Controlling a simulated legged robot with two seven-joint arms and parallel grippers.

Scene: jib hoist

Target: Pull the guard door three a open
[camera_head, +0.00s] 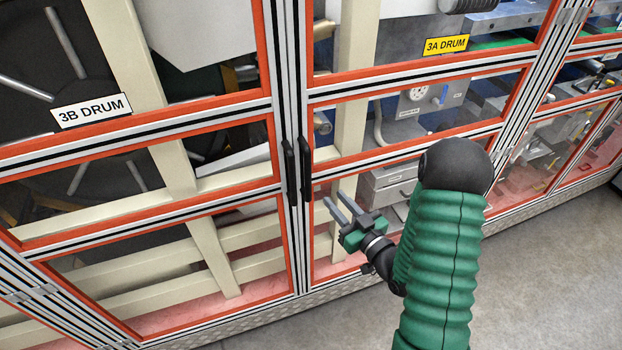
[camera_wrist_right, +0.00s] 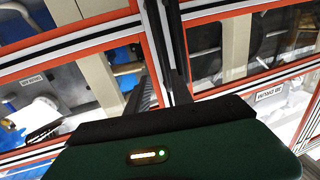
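Guard door three a (camera_head: 410,150) is the red-edged, clear-paneled door on the right in the head view, with a yellow "3A DRUM" label (camera_head: 446,45) behind its panel. It looks shut against the neighboring door. Its upright black handle (camera_head: 306,168) is on its left frame post. My right gripper (camera_head: 335,199) is in front of the door, below and right of the handle. Its two grey fingers are apart, with nothing seen between them. In the wrist view, dark upright handle parts (camera_wrist_right: 178,85) show beyond the gripper body, which hides their lower ends. My left gripper is out of view.
The 3B door (camera_head: 150,200) with its own black handle (camera_head: 290,172) stands directly left, with a "3B DRUM" label (camera_head: 91,110) behind it. More guarded panels continue right. Grey floor (camera_head: 540,270) in front of the doors is clear.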

